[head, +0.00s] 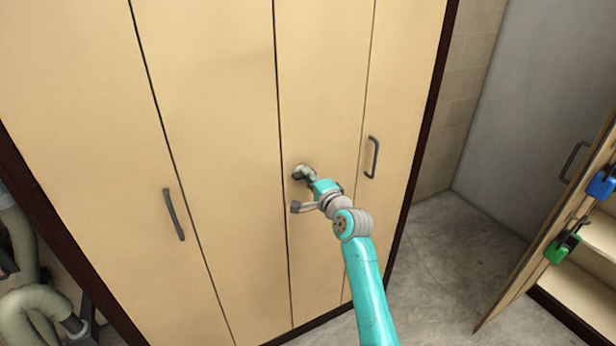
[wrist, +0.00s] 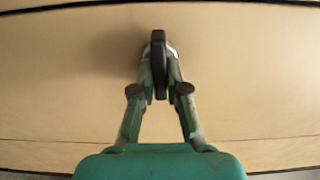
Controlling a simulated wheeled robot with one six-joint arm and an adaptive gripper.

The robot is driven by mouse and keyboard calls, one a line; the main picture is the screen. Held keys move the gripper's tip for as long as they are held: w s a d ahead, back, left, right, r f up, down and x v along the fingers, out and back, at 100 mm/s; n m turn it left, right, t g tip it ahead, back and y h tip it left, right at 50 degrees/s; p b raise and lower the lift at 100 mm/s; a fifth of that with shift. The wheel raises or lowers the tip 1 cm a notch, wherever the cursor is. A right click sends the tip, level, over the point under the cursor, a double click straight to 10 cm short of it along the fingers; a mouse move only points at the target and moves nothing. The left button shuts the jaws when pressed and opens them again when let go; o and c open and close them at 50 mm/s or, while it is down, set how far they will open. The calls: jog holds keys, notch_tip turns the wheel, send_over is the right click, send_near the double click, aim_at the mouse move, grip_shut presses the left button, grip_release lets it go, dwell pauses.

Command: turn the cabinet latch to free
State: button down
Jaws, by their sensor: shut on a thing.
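The cabinet (head: 215,110) has tall beige doors with dark seams between them. The latch (wrist: 159,50) is a small dark piece standing out from a door in the wrist view. My gripper (wrist: 159,72) is shut on the latch, with one finger on each side of it. In the head view my gripper (head: 304,173) is against the narrow door left of the right-hand handle, and it mostly hides the latch there. How far the latch is turned cannot be told.
Dark bar handles are on the cabinet, one at left (head: 174,214) and one right of my gripper (head: 372,157). An open door (head: 560,215) with blue (head: 601,184) and green (head: 562,246) items hanging on it stands at right. Grey floor (head: 450,260) between them is clear. Thick hoses (head: 32,310) lie at lower left.

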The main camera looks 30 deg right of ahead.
dwell(0.5)
jog(key=c, duration=1.2)
grip_release()
jog(key=shift+s, duration=0.1)
jog(key=s, duration=1.2)
jog(key=shift+f, duration=0.1)
jog(key=s+a+f+n+g+h, duration=0.1)
jog(key=s+a+f+n, duration=0.3)
jog(key=s+f, duration=0.65)
jog(key=s+a+f+n+g+h, duration=0.15)
jog(key=s+a+f, duration=0.5)
jog(key=s, duration=0.65)
jog(key=s+a+r+n, duration=0.1)
jog(key=s+n, duration=0.3)
jog(key=s, duration=0.5)
jog(key=s+a+r+n+y, duration=0.1)
jog(key=s+n, duration=0.3)
jog(key=s, duration=0.5)
jog(key=s+a+r+n+y, duration=0.1)
jog(key=s+a+n, duration=0.2)
jog(key=s, duration=0.6)
jog(key=shift+s+a+r+n+g+y, duration=0.25)
jog(key=shift+s+a+r+n+g, duration=0.15)
jog(key=shift+n, duration=0.25)
